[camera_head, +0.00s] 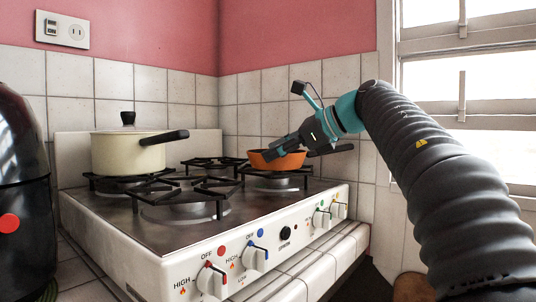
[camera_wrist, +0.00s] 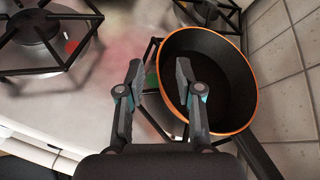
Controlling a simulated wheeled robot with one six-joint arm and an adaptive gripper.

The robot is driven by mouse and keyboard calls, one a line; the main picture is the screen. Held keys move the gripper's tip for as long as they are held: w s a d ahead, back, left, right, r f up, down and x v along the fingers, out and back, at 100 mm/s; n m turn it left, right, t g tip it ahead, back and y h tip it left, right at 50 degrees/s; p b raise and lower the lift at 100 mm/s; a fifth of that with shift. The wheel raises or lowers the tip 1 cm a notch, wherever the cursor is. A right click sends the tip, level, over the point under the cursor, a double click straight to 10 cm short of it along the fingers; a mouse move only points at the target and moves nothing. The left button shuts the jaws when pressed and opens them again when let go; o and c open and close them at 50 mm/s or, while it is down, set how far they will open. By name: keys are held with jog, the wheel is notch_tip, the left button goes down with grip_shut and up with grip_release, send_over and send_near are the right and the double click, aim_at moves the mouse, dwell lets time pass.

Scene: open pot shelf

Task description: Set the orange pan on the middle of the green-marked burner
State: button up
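The orange pan (camera_head: 272,161) has a dark inside and a dark handle. It appears to sit on the right-hand burner grate (camera_head: 283,184) of the stove. In the wrist view the pan (camera_wrist: 236,75) is at the right, its handle pointing to the lower right. A green mark (camera_wrist: 152,78) shows just left of its rim, partly hidden by the pan and a finger. My gripper (camera_wrist: 159,70) is open, one finger outside the rim and one over the pan's inside; I see no clear contact. It also shows at the pan in the head view (camera_head: 270,156).
A cream lidded pot (camera_head: 128,153) stands on the back left burner. The front left grate (camera_head: 185,198) is empty. A red mark (camera_wrist: 72,46) lies by another burner. Tiled walls close in behind and right of the pan.

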jog(key=v, duration=0.9)
jog(key=shift+d+r, duration=0.1)
